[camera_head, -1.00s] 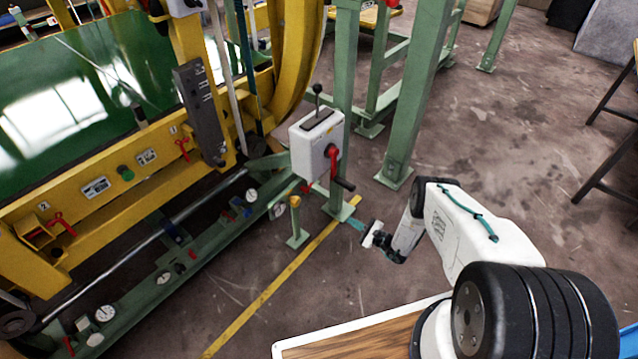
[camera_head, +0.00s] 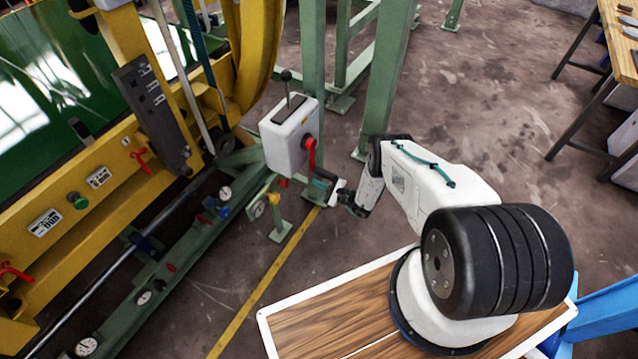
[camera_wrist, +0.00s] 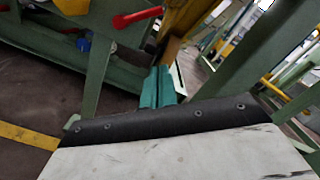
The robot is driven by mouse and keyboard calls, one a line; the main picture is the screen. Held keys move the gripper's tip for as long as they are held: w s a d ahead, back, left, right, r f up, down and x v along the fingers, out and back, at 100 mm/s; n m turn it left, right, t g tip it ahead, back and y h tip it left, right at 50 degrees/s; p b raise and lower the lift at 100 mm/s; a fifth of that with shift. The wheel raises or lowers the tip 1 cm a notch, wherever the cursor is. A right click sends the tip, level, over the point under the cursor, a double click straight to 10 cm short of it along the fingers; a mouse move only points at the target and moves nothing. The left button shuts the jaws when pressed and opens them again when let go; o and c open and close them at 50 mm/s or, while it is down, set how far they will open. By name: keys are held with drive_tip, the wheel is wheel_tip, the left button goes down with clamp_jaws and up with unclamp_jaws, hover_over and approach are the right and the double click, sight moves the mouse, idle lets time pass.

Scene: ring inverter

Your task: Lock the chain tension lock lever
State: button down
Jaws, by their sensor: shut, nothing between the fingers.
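A white control box (camera_head: 290,133) stands on the green frame. It has a red lever (camera_head: 311,154) on its side and a black-knobbed lever (camera_head: 287,76) on top. I cannot tell for sure which lever is the chain tension lock lever. My gripper (camera_head: 325,185) is just below and right of the red lever, shut and empty; contact cannot be told. In the wrist view its teal fingers (camera_wrist: 157,88) are together, pointing at the green framework. A red handle (camera_wrist: 137,18) shows above and left of the fingertips, apart from them.
Green posts (camera_head: 384,80) rise right behind the box. A short green stand (camera_head: 279,222) is below it. The yellow machine (camera_head: 100,190) fills the left. A wooden table (camera_head: 608,40) stands at the far right. Floor between posts and table is free.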

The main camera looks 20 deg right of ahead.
drive_tip(key=w+a+r, duration=0.3)
drive_tip(key=w+a, duration=0.1)
drive_tip(key=a, duration=0.2)
drive_tip(key=shift+a, duration=0.25)
drive_tip(key=shift+r, duration=0.15)
